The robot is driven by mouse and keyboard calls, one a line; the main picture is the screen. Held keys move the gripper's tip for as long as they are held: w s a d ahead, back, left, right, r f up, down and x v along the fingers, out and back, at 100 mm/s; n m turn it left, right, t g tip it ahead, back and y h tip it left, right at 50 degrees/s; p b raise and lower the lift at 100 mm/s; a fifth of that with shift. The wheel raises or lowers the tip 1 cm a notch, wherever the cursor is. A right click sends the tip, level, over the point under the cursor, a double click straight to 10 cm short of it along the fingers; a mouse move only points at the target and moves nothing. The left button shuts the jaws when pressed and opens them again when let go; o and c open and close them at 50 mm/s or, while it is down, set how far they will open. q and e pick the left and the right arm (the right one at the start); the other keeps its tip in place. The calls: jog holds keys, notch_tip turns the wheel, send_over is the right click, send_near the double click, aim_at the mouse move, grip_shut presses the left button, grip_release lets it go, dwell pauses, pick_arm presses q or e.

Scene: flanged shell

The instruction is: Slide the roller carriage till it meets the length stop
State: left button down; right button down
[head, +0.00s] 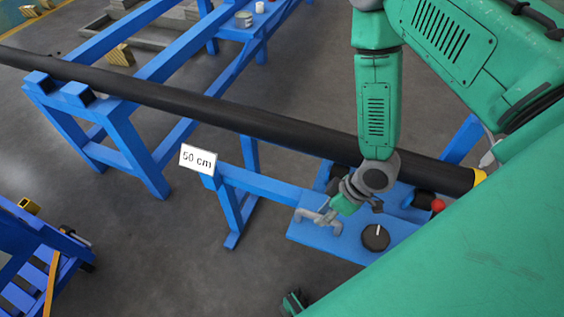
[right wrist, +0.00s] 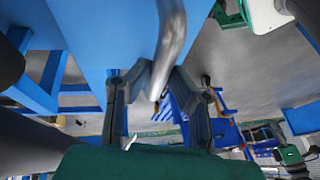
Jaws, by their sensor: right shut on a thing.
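The roller carriage (head: 330,240) is a blue plate with dark rollers, a grey bent handle (head: 309,214) and a round dark knob (head: 375,237). It stands at the right end of a blue rail (head: 260,187). A white sign reading "50 cm" (head: 198,158) is at the rail's left end, where the length stop appears to be, with bare rail between it and the carriage. My right gripper (head: 335,209) is shut on the handle; in the right wrist view its fingers (right wrist: 160,80) flank the grey bar (right wrist: 172,35).
A long black pipe (head: 240,117) runs across blue trestles (head: 110,140) and over the carriage, its yellow-marked end at the right. A red knob (head: 438,205) is near that end. A blue stepped frame (head: 45,260) stands at lower left. The floor between is clear.

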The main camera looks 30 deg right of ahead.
jog(key=s+d+p, duration=0.1)
jog(key=s+d, duration=0.3)
jog(key=s, duration=0.1)
jog(key=s+d+p, duration=0.1)
jog(key=s+d, duration=0.3)
jog(key=s, duration=0.1)
jog(key=s+d+p, duration=0.1)
jog(key=s+d, duration=0.3)
jog(key=s, duration=0.1)
jog(key=shift+s+f+p, duration=0.1)
jog(key=shift+p, duration=0.25)
jog(key=shift+s+d+f, duration=0.1)
jog(key=shift+s+d, duration=0.2)
jog(key=shift+a, duration=0.2)
jog(key=c, duration=1.4)
grip_release()
jog(key=shift+c, duration=0.2)
jog(key=shift+d, duration=0.15)
jog(key=shift+w, duration=0.1)
notch_tip(320, 180, up, 10)
